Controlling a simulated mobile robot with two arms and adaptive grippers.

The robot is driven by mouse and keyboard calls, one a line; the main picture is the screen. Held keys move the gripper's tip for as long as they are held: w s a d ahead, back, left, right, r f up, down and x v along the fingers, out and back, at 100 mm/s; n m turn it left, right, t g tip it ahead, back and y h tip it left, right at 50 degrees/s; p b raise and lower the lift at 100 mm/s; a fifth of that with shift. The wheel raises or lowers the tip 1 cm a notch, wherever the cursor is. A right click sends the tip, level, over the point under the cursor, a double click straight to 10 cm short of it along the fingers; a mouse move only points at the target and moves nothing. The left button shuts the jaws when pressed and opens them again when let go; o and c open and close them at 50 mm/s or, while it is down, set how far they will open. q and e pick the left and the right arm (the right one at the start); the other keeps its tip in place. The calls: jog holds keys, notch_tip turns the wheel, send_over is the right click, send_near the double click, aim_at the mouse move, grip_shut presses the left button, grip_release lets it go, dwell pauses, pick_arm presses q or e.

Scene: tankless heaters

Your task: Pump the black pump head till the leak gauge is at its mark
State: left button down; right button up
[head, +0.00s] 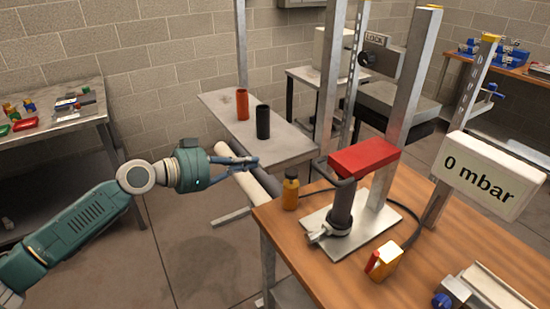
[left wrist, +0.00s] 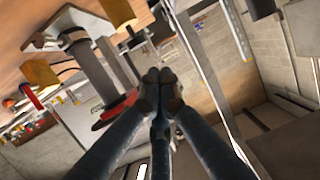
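The pump (head: 343,208) is a dark grey cylinder standing on a pale plate (head: 392,217) on the wooden bench. A red block (head: 365,157) sits at its top; I see no clearly black head on it. The display (head: 492,176) at the right reads "0 mbar"; no mark shows on it. My left gripper (head: 257,162) is left of the pump, apart from it, fingers pointing right. In the left wrist view its fingertips (left wrist: 160,82) meet with nothing between them, and the pump cylinder (left wrist: 95,72) shows beyond. My right gripper is not in view.
An amber bottle (head: 290,190) and a yellow block with a red handle (head: 384,262) stand near the pump. Metal posts (head: 412,80) rise behind it. A red cylinder (head: 242,103) and a black cylinder (head: 263,122) stand on a grey table (head: 285,143) behind.

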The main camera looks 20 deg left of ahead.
pick_arm(q)
notch_tip(320, 180, up, 3)
jog(key=d, duration=0.2)
jog(key=p, duration=0.5)
send_over(292, 174)
jog(key=a, duration=0.2)
jog(key=f, duration=0.2)
notch_tip(292, 174, down, 3)
jog(key=shift+s+r+m+h, duration=0.1)
jog(key=shift+s+m+h, duration=0.05)
jog(key=shift+m+h, duration=0.25)
jog(key=shift+f, duration=0.9)
jog(key=shift+s, duration=0.1)
notch_tip(292, 174, down, 3)
jog(key=b, duration=0.4)
jog(key=shift+r, duration=0.15)
